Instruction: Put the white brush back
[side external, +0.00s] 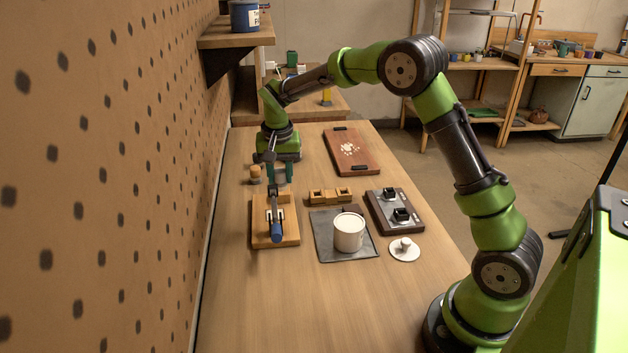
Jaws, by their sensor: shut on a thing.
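My gripper (279,173) points down at the far left of the bench, just behind a wooden block (259,236) with a blue-ended metal lever (276,231). Its teal fingers are small in this view. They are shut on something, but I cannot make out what. I cannot clearly pick out a white brush anywhere; the gripper and lever hide the spot around the fingertips. A small tan cork-like piece (255,173) stands just left of the fingers.
A brown board (367,170) with white bits lies at the back. A slotted wooden block (330,196), a white pot (349,234) on a grey mat (329,253), a dark plate (385,222) with black fixtures and a white knobbed lid (404,249) fill the middle. The bench front is clear; pegboard borders left.

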